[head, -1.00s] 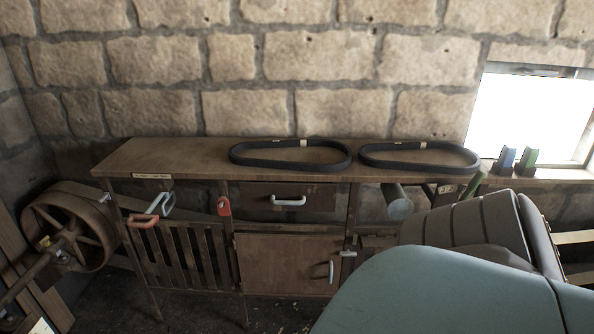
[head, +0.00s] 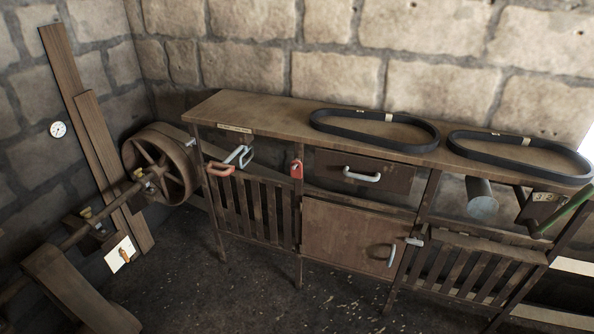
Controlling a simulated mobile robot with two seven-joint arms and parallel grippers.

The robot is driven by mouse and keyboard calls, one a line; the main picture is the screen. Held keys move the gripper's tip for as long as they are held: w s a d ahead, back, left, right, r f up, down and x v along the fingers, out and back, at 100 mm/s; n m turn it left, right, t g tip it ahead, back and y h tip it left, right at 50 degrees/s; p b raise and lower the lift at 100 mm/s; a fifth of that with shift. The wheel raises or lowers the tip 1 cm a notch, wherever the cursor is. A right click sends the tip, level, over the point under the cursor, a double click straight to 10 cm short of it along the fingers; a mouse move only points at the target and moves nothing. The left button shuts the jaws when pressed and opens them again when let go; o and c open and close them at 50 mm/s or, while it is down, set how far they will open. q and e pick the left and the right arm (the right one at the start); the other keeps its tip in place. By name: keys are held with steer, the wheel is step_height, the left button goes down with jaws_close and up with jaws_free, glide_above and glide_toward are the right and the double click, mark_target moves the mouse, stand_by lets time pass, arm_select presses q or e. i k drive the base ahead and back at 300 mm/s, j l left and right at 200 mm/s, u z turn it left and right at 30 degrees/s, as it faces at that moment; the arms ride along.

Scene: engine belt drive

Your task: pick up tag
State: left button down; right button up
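A white card (head: 120,254) with a small orange-brown mark shows at the lower left, by the shaft and the planks; it looks like a tag, but its writing is too small to read. A small red piece (head: 296,169) hangs on the bench's front post, left of the drawer; I cannot tell if it is a tag or a lock. Neither of my grippers is in view.
The wooden bench (head: 270,112) stands along the wall with two black belts (head: 372,133) (head: 520,158) on top. A spoked pulley wheel (head: 160,170) and its shaft (head: 110,205) stand left. Planks (head: 95,130) lean on the wall. The floor (head: 240,285) before the bench is clear.

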mark_target(297, 173)
steer(key=i+l+z, duration=0.2)
steer(key=i, duration=0.3)
steer(key=i+l+z, duration=0.15)
steer(key=i, duration=0.4)
steer(key=i+l+z, duration=0.2)
steer(key=i, duration=0.3)
